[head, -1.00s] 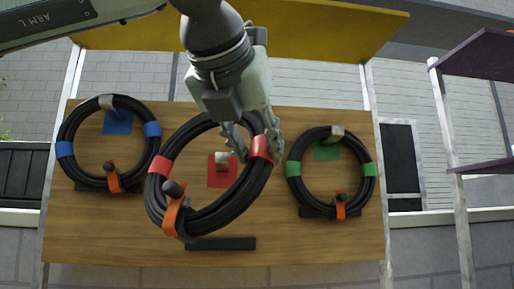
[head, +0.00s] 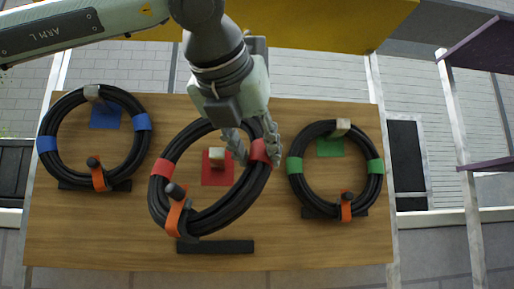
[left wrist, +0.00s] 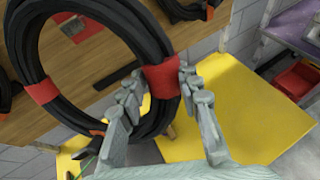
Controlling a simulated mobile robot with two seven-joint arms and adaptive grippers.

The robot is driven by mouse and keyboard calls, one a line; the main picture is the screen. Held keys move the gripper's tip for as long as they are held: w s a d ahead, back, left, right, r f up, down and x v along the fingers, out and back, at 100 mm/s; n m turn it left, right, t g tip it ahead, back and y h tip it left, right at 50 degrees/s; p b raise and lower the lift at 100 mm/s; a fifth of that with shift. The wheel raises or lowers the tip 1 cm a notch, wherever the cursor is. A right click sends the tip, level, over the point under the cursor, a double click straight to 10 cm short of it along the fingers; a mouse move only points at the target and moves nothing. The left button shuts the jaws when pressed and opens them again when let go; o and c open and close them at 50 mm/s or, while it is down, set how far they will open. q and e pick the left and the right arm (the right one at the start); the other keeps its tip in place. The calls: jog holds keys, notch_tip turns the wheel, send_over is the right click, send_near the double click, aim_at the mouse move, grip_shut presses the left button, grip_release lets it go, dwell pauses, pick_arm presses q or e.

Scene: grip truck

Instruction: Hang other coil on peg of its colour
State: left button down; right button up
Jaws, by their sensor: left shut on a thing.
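The black coil with red bands (head: 162,200) is in my left gripper (head: 254,150), which is shut on its right-hand red band. It also shows in the left wrist view (left wrist: 42,92), with my left gripper's fingers (left wrist: 160,82) on both sides of the band. The coil stands off the wooden board. The red-backed peg (head: 217,158) shows through the coil's opening in the head view; in the wrist view its red patch (left wrist: 73,27) lies beyond the coil, at upper left. Whether the peg reaches into the ring I cannot tell. My right gripper is not in view.
The blue-banded coil (head: 47,144) hangs at the blue peg, left. The green-banded coil (head: 294,165) hangs at the green peg, right. A black bar (head: 215,247) is on the wooden board (head: 330,245) below the red peg. A yellow panel (head: 330,22) and purple shelves (head: 492,45) flank it.

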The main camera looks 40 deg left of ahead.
pick_arm(q)
jog(key=shift+w+a+p, duration=0.4)
jog(key=shift+w+a, duration=0.8)
jog(key=shift+a, duration=0.3)
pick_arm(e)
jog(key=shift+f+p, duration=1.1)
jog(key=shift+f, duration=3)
pick_arm(q)
jog(key=w+a+f+b, duration=0.4)
jog(key=w+a+f, duration=0.1)
jog(key=w+a, duration=0.1)
jog(key=shift+a, duration=0.9)
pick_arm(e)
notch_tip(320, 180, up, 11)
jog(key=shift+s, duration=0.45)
